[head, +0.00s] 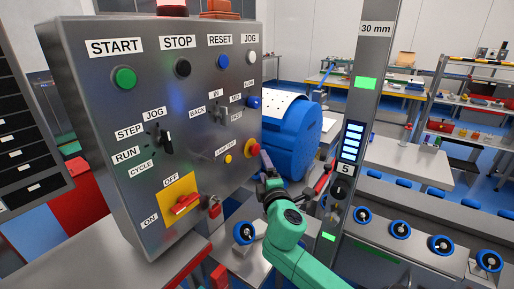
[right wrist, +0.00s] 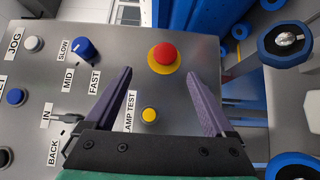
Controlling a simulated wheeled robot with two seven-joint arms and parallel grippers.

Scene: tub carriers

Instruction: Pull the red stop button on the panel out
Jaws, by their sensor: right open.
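The red stop button (head: 252,147) sits on a yellow ring at the right edge of the grey control panel (head: 95,125). In the right wrist view the red stop button (right wrist: 163,54) is round and shows ahead of the fingers, in line with the gap between them. My right gripper (head: 265,165) is just right of and below the button in the head view. Its purple fingers (right wrist: 160,76) are apart with nothing between their tips, and I see no contact with the button. My left gripper is not in view.
The yellow lamp test button (right wrist: 149,115) lies close to the red button. A red-handled rotary switch (head: 186,204) and a padlock (head: 214,207) are lower on the panel. A blue drum (head: 292,140) stands behind; a grey post (head: 362,110) rises to the right.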

